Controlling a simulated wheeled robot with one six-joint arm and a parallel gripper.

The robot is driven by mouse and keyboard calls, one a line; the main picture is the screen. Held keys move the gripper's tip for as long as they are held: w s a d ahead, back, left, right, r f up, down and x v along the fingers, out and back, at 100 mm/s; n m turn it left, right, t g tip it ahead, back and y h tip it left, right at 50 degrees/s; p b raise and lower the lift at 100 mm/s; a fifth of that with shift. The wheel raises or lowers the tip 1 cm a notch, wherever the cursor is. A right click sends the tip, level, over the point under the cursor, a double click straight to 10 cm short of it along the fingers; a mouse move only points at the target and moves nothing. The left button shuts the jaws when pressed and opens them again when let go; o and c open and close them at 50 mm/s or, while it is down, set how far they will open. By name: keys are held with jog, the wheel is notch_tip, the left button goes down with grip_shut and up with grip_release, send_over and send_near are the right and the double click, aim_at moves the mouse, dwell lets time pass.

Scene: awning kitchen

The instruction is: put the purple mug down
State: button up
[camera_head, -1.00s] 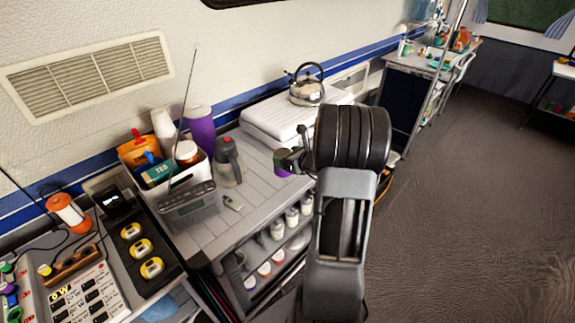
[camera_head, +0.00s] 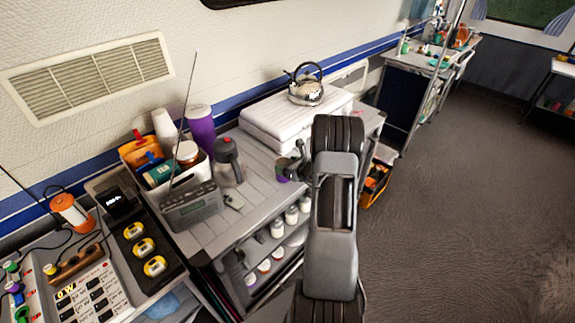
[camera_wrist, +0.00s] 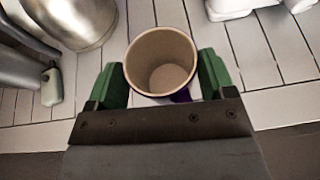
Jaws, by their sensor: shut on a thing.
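The purple mug (camera_wrist: 160,62) is upright between the two green fingers of my gripper (camera_wrist: 162,78) in the wrist view. I look down into its empty beige inside, and only a little purple outer wall shows. The fingers press on its left and right sides. In the head view a small purple part of the mug (camera_head: 282,179) shows below my gripper (camera_head: 293,164), over the front right part of the grey slatted counter (camera_head: 240,222). My gripper and arm hide the rest. I cannot tell whether its base touches the counter.
A grey jug with a red top (camera_head: 228,160) stands left of the mug. A radio (camera_head: 192,206) and a filled white box (camera_head: 190,172) are further left. Bare slats lie between jug and mug.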

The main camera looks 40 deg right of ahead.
jog(key=shift+f+b, duration=0.15)
jog(key=shift+b, duration=0.15)
jog(key=o, duration=1)
jog(key=shift+o, duration=0.2)
